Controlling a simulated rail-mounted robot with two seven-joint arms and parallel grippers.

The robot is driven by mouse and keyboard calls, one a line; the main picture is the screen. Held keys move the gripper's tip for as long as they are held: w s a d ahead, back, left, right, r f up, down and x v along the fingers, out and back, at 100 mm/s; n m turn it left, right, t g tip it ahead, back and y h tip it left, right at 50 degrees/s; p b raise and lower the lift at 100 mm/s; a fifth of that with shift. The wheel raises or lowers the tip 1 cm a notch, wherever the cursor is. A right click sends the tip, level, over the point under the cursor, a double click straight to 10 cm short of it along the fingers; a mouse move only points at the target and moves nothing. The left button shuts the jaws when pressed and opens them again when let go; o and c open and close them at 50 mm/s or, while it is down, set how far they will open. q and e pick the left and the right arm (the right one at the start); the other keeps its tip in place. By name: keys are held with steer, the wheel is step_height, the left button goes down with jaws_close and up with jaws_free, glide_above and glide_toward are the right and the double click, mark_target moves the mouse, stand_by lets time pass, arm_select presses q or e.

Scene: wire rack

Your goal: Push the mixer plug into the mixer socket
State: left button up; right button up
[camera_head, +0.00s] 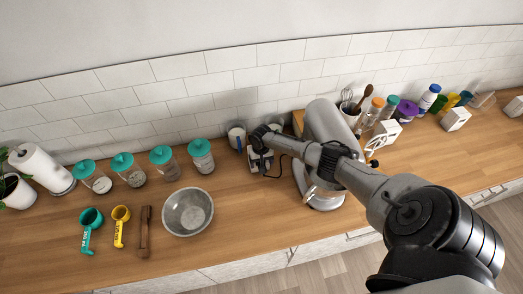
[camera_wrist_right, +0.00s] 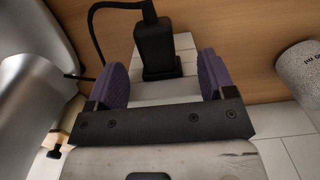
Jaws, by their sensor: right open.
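The mixer plug (camera_wrist_right: 154,44) is black, with a dark cable running off its top and to the left in the right wrist view. It sits against a pale block (camera_wrist_right: 180,92), which looks like the mixer socket; I cannot tell how deep it is in. My right gripper (camera_wrist_right: 163,78) is open, with its purple-padded fingers on either side of the plug's lower end and a gap to each. In the head view this gripper (camera_head: 261,140) is over the small pale box (camera_head: 262,163) beside the silver mixer (camera_head: 327,130), and hides most of the plug. My left gripper is not in view.
The mixer stands close on the right of the gripper, with a white canister (camera_head: 237,138) behind left. A metal bowl (camera_head: 187,211) and teal-lidded jars (camera_head: 201,155) stand to the left. The tiled wall is close behind. Counter space in front of the box is clear.

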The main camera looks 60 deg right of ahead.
step_height(320, 180, up, 12)
steer(key=shift+d+f, duration=0.2)
steer(key=shift+d, duration=0.1)
steer(key=shift+w, duration=0.1)
stand_by(0.5)
